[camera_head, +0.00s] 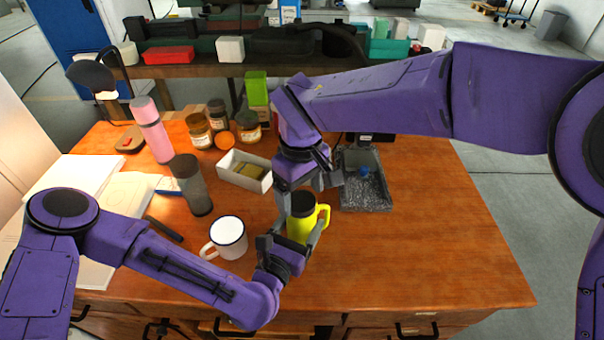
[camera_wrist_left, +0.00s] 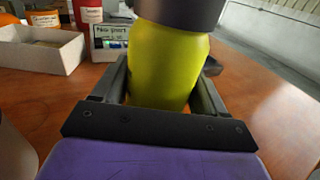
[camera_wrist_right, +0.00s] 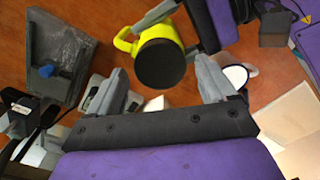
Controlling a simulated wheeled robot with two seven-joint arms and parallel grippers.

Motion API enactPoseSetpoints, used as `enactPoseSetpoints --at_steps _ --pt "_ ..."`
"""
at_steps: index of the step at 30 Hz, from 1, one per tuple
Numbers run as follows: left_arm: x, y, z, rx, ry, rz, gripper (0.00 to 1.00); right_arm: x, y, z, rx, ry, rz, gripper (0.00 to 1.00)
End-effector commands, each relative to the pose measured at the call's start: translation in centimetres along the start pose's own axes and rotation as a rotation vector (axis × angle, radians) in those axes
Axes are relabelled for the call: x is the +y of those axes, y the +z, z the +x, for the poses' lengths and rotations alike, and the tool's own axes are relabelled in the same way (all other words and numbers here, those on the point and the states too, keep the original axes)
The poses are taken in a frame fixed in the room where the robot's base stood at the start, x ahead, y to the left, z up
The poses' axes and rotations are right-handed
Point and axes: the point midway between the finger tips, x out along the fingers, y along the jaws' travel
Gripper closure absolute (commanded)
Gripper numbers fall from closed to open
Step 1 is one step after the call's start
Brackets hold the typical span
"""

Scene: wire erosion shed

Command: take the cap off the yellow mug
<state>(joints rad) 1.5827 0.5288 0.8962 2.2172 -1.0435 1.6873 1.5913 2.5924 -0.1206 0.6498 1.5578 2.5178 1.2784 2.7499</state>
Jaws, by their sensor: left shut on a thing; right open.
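The yellow mug (camera_head: 300,230) stands upright on the wooden table, with its handle to the right. Its dark cap (camera_head: 302,204) sits on top; the cap also shows at the top of the left wrist view (camera_wrist_left: 180,10). My left gripper (camera_head: 298,229) is shut on the mug's body, one finger on each side, seen well in the left wrist view (camera_wrist_left: 160,85). My right gripper (camera_head: 307,188) is open above the mug, pointing down. In the right wrist view the cap (camera_wrist_right: 160,64) shows between and beyond its open fingers (camera_wrist_right: 160,82); contact cannot be seen.
A white mug (camera_head: 228,236) stands left of the yellow mug. A grey tray (camera_head: 366,196) lies to the right and a white box (camera_head: 243,172) behind. A grey tumbler (camera_head: 192,186), a pink bottle (camera_head: 152,130) and several jars stand further left. The table's right side is clear.

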Motion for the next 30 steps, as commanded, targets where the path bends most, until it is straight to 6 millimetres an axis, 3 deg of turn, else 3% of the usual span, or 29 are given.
enactPoseSetpoints --at_steps 4,11,12,17,21,25,30 --pt "-0.01 0.09 0.02 -0.002 0.0 0.0 1.0 0.01 0.02 1.27 0.0 0.0 0.001 0.16" --pt "-0.01 0.08 0.02 -0.002 0.0 0.0 1.0 0.01 0.01 1.49 0.001 0.0 0.0 0.16" --pt "-0.01 0.08 0.02 -0.002 0.0 0.0 1.0 0.01 0.0 1.48 0.001 0.0 0.0 0.19" --pt "-0.01 0.08 0.02 -0.002 0.0 0.0 1.0 0.02 0.0 1.47 0.001 0.0 0.0 0.71" --pt "-0.01 0.08 0.02 -0.002 0.0 0.0 1.0 0.01 0.01 1.47 0.0 -0.002 -0.034 0.73" --pt "-0.01 0.08 0.02 -0.002 0.0 0.0 1.0 -0.01 0.02 1.51 0.002 -0.008 -0.315 0.73" --pt "-0.02 0.09 0.02 -0.002 0.0 0.0 1.0 -0.02 0.01 1.48 0.006 -0.009 -0.949 0.73"
